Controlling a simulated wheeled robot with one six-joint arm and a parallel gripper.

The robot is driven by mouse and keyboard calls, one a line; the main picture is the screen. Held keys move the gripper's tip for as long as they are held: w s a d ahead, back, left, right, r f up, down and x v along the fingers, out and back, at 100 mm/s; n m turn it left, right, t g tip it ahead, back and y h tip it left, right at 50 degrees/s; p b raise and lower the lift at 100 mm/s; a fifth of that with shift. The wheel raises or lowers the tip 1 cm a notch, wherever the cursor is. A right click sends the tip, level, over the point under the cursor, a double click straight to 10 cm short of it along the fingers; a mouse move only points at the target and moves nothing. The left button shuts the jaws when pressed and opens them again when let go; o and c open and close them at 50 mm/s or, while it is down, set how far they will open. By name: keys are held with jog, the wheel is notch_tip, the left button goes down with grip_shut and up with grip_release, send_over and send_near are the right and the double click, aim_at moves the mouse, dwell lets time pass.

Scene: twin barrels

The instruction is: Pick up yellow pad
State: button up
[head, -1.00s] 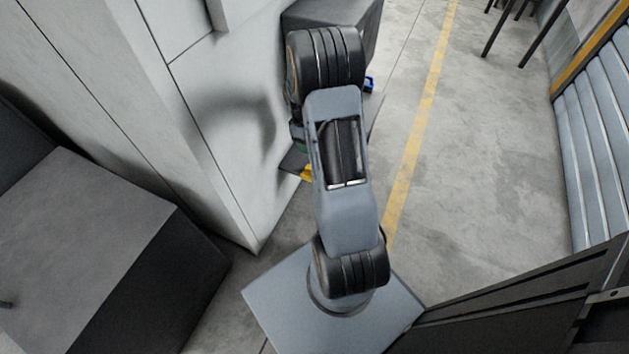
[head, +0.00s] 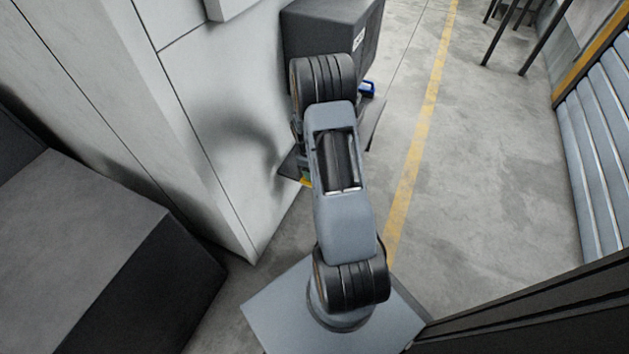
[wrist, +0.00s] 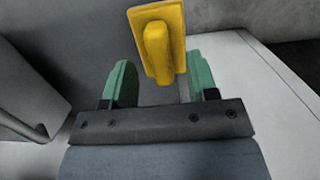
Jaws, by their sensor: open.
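The yellow pad (wrist: 172,52) is in the upper middle of the wrist view, a flat plate with a raised bar along its face. In the head view only a small yellow patch (head: 306,182) shows beside my arm; the rest is hidden behind the arm. My gripper (wrist: 161,80) is open, with its two green fingers apart. The pad shows between and beyond the fingertips, nearer the right finger in the picture. I cannot tell whether it touches a finger.
A dark shelf edge (head: 376,122) sticks out behind my arm, with a blue object (head: 367,89) on it. A dark box (head: 340,28) stands beyond. A white wall (head: 215,110) is close on the left. Open floor (head: 480,170) lies to the right.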

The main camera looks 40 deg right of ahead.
notch_tip(320, 180, down, 3)
jog(key=shift+s+r+b, duration=0.1)
jog(key=shift+s+b, duration=0.05)
jog(key=shift+b, duration=0.25)
jog(key=shift+r, duration=0.1)
grip_shut()
